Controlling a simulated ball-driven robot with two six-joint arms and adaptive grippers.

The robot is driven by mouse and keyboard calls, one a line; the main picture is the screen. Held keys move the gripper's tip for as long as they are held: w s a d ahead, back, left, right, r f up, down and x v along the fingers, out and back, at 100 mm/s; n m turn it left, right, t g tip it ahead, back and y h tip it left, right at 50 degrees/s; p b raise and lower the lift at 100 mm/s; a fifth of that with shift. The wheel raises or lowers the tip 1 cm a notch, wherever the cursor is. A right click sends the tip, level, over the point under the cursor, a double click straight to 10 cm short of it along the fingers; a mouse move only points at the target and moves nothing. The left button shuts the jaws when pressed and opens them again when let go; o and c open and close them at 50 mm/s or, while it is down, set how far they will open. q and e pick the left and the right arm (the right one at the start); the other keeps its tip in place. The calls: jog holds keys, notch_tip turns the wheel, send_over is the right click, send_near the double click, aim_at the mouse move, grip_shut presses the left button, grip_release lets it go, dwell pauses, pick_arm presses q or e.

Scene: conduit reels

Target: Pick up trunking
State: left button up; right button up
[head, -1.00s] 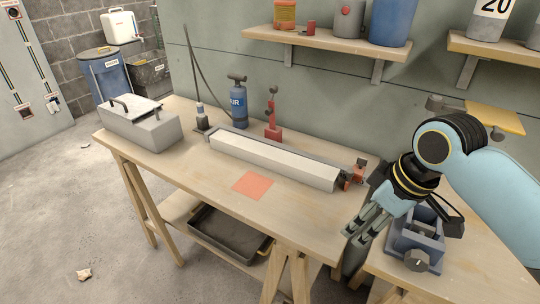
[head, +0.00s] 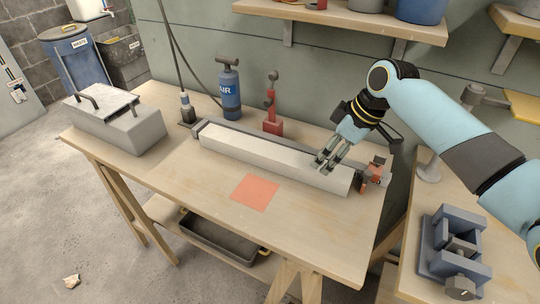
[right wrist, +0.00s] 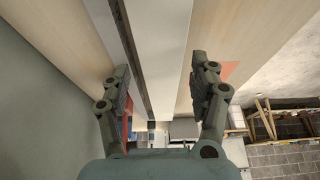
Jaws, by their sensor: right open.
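The trunking (head: 255,156) is a long off-white bar lying along a dark rail on the wooden bench. It also shows in the right wrist view (right wrist: 163,60), running away between my fingers. My right gripper (head: 322,164) is over the right part of the trunking. In the right wrist view my right gripper (right wrist: 160,88) is open, with one finger on each side of the trunking. I see a gap between the right finger and the trunking; whether either finger touches it I cannot tell. My left gripper is not in view.
A red clamp (head: 374,172) stands at the rail's right end. A red tool (head: 272,110) and a blue air bottle (head: 229,92) stand behind it. A grey lidded box (head: 115,125) is at the left. An orange square (head: 255,192) marks clear bench in front. A vise (head: 452,245) is at right.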

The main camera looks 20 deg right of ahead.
jog(key=x, duration=0.5)
jog(key=shift+f, duration=0.1)
jog(key=shift+s, duration=0.1)
jog(key=c, duration=1.2)
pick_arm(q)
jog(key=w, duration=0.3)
pick_arm(e)
jog(key=shift+r, duration=0.25)
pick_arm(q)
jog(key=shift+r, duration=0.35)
pick_arm(e)
notch_tip(320, 180, up, 10)
jog(key=shift+f, duration=0.15)
